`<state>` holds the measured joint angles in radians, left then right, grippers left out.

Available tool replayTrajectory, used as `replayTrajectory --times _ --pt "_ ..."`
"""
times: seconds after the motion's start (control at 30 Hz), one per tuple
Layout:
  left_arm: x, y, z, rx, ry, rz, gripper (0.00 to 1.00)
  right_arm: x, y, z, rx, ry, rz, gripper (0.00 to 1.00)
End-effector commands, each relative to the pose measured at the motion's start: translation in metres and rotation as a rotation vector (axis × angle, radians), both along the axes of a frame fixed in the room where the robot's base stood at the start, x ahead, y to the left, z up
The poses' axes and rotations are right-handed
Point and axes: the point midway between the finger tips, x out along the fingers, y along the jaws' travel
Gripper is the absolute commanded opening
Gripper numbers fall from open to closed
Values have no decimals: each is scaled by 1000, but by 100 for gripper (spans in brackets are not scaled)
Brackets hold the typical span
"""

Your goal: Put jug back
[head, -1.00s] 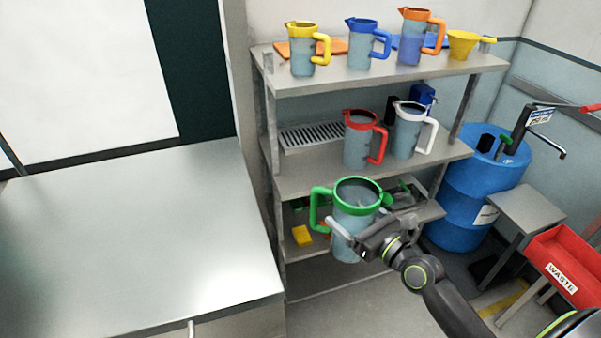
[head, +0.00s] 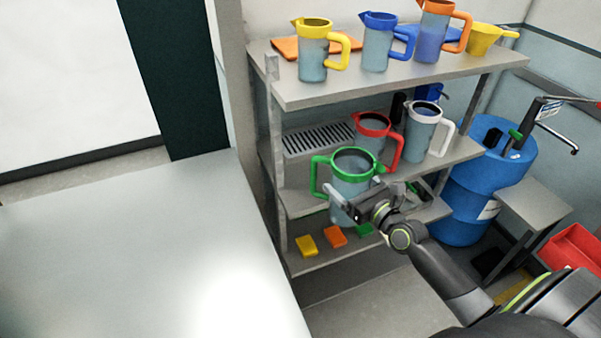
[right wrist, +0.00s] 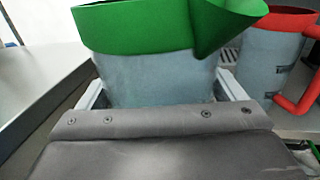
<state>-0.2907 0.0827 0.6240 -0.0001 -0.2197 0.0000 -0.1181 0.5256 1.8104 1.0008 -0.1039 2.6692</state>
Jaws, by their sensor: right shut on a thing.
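My right gripper (head: 354,205) is shut on the green-rimmed jug (head: 350,184), with its fingers on either side of the clear body. The jug is held upright in front of the shelf unit, its green handle to the left. In the right wrist view the jug (right wrist: 155,80) fills the upper middle, its green spout towards the right. The red-rimmed jug (head: 372,126) stands on the middle shelf (head: 300,202), partly hidden behind the green jug. It also shows at the right of the wrist view (right wrist: 270,70). My left gripper is not in view.
The white-rimmed jug (head: 421,131) stands right of the red one. A drain grate (head: 318,138) lies at the middle shelf's left. A blue drum (head: 462,203) stands right.

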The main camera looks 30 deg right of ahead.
Motion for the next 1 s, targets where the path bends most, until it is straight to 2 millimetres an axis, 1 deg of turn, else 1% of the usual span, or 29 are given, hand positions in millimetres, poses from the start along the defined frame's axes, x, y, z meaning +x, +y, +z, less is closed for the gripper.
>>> replayTrajectory --times 0.07,0.17,0.4,0.5,0.6,0.7,0.8,1.0 --pt "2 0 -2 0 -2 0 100 11 2 0 3 -4 -1 60" --pt "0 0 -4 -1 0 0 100 32 5 1 3 -5 0 60" --pt "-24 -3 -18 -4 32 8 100 89 13 -1 3 -6 1 60" --pt "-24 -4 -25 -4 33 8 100 113 17 -2 3 -5 1 60" --pt "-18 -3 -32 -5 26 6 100 135 19 -3 2 -5 0 60" --pt "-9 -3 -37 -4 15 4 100 151 22 -3 2 -3 1 60" --pt "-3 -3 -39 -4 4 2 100 162 23 -3 0 -1 0 60" --pt "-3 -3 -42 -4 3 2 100 172 24 -2 1 -1 0 60"
